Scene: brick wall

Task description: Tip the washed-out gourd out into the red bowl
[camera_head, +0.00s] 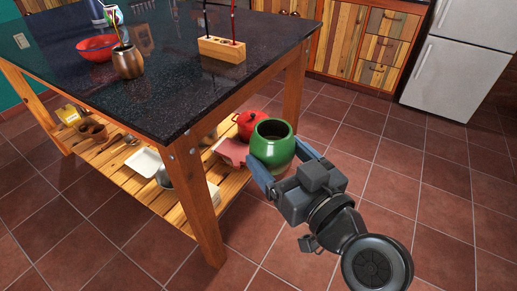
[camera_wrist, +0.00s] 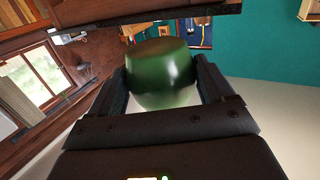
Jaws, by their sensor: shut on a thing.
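My gripper (camera_head: 280,158) is shut on a round, glossy green pot (camera_head: 272,131), one finger on each side of it, beside the table's right front corner and below the top's level. The pot looks upright, its wide mouth facing up; I cannot see what is inside. It also shows between the fingers in the wrist view (camera_wrist: 163,75). A brown gourd (camera_head: 128,63) with a metal straw stands on the dark tabletop. The red bowl (camera_head: 95,54) sits just behind and left of it. The gripper is well away from both.
The dark table (camera_head: 160,100) has a wooden leg (camera_head: 197,190) close left of my gripper. A wooden block (camera_head: 221,49) with thin rods stands on top. The lower shelf holds a red pot (camera_head: 247,124) and a white tray (camera_head: 145,161). The tiled floor at right is clear.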

